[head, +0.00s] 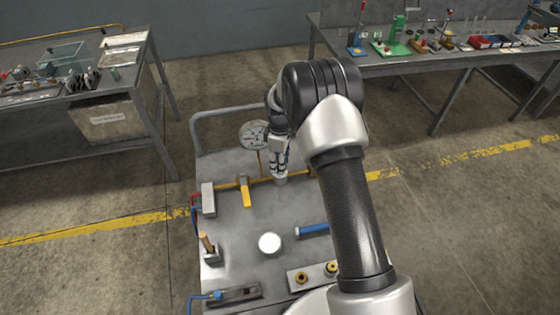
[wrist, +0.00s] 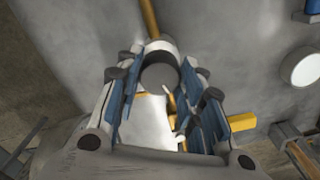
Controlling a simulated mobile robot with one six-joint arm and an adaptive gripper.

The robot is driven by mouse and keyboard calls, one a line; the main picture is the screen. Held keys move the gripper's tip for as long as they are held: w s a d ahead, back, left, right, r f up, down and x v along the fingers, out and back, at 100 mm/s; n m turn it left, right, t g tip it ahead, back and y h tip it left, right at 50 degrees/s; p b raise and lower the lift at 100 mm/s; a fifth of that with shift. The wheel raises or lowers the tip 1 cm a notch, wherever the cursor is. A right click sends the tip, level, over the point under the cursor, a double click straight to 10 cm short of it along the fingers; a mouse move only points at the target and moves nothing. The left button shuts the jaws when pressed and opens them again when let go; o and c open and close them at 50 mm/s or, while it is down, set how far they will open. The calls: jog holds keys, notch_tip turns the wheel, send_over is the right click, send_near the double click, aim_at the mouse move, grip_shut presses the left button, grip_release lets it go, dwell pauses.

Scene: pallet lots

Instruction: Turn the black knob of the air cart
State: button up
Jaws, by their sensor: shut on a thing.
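The air cart (head: 225,165) is a grey panel with a rail, pipes and fittings, and it stands in front of me. My gripper (head: 280,170) points down at a fitting on the brass pipe near the cart's far side. In the wrist view my gripper (wrist: 158,82) has its blue-padded fingers on both sides of the dark round knob (wrist: 160,74), shut on it. A pale collar shows behind the knob. In the head view the fingers hide most of the knob. Its exact turn cannot be told.
A round gauge (head: 254,134) stands left of my gripper. A yellow lever (head: 244,191), a white round cap (head: 269,243) and a blue handle (head: 313,229) are on the panel. Benches with goods stand at the left (head: 88,98) and back right (head: 420,66).

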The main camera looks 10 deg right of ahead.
jog(key=o, duration=1.1)
jog(key=shift+r, duration=0.1)
notch_tip(320, 180, up, 12)
jog(key=shift+f, duration=0.1)
jog(key=s+r+m+t, duration=0.2)
jog(key=s+r+m, duration=0.4)
jog(key=s+r, duration=1.1)
jog(key=s+m+t, duration=0.1)
jog(key=s+m, duration=0.1)
jog(key=s, duration=0.4)
jog(key=s+r+m, duration=0.1)
jog(key=s+m, duration=0.1)
jog(key=s, duration=0.4)
jog(key=s+m+t, duration=0.1)
jog(key=s+m, duration=0.1)
jog(key=s, duration=0.5)
jog(key=shift+r+t, duration=0.25)
jog(key=shift+t, duration=0.05)
